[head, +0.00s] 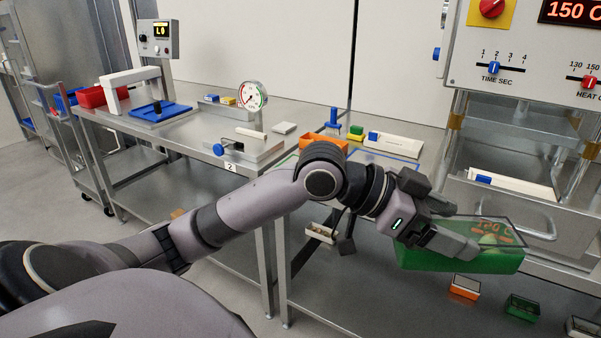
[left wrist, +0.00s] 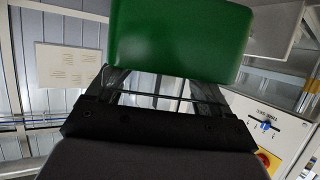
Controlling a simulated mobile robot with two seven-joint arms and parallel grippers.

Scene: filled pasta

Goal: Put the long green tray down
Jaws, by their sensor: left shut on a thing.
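The long green tray (head: 460,260) has a clear film over its top, with pale filling and orange print showing through. It is held out in the air at the right of the head view, in front of the sealing machine. My left gripper (head: 462,228) is shut on the tray at its near left end. In the left wrist view the green tray (left wrist: 180,38) fills the top middle, beyond the gripper (left wrist: 165,95). My right gripper is not in view.
The sealing machine (head: 540,50) with its dials stands at the right. Small trays, one orange (head: 464,288) and one green (head: 522,307), sit low at the bottom right.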

